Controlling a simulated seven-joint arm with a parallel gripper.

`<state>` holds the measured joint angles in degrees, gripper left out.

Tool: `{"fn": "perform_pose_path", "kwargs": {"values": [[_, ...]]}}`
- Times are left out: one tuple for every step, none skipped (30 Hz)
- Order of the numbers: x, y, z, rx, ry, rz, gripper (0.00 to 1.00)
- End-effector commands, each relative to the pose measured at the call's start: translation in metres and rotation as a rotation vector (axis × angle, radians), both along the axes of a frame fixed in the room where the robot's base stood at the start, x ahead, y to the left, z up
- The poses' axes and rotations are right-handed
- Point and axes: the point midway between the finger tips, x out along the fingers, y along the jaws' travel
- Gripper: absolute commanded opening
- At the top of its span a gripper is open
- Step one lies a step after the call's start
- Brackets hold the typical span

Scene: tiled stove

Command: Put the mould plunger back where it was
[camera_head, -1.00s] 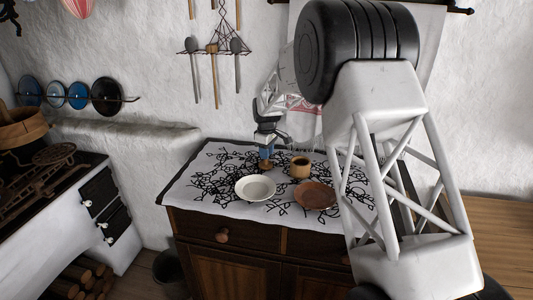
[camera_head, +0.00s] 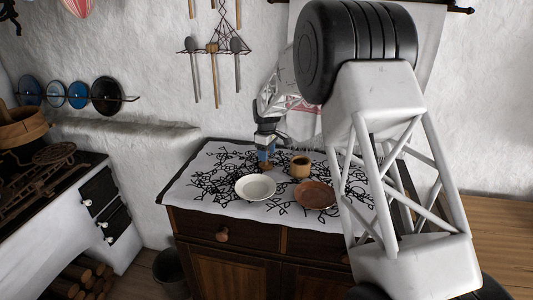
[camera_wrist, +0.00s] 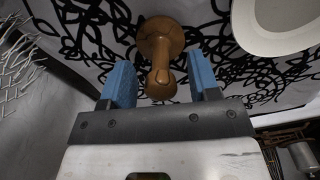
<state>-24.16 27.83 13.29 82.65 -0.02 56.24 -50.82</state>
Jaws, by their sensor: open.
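The mould plunger (camera_wrist: 161,55) is a small turned wooden piece with a round base and a knobbed handle. In the wrist view it stands on the patterned cloth, its handle between my two blue fingers with a gap on each side. In the head view only its low part (camera_head: 266,167) shows under my gripper (camera_head: 266,154). My gripper is open around the handle and holds nothing. A wooden cup-like mould (camera_head: 300,168) stands just right of the plunger.
A white plate (camera_head: 255,188) and a brown plate (camera_head: 315,195) lie in front on the cloth-covered cabinet (camera_head: 215,185). The wall rises close behind, with utensils hanging at the upper left. The cloth left of the plunger is clear of objects.

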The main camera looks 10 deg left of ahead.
Motion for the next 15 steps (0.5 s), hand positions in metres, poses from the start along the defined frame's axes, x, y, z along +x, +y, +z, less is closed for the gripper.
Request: {"fn": "perform_pose_path", "kwargs": {"values": [[0.000,0.000,0.001,0.000,0.000,0.000,0.56],[0.000,0.000,0.002,0.000,0.000,0.000,0.56],[0.000,0.000,0.003,0.000,0.000,0.000,0.56],[0.000,0.000,0.005,0.001,-0.001,0.000,0.56],[0.000,0.000,0.006,0.001,-0.001,0.000,0.56],[0.000,0.000,0.009,0.001,-0.001,0.000,0.56],[0.000,0.000,0.012,0.001,-0.001,0.000,0.56],[0.000,0.000,0.014,0.001,-0.001,0.000,0.56],[0.000,0.000,0.018,0.001,-0.001,0.000,0.56],[0.000,0.000,0.022,0.001,-0.001,0.000,0.56],[0.000,0.000,0.025,0.001,-0.001,0.000,0.56],[0.000,0.000,0.031,0.001,-0.001,0.000,0.56],[0.000,0.000,0.035,0.001,-0.001,0.000,0.56],[0.000,0.000,0.040,0.000,-0.002,0.000,0.56],[0.001,0.000,0.047,0.001,-0.002,0.000,0.56]]}}
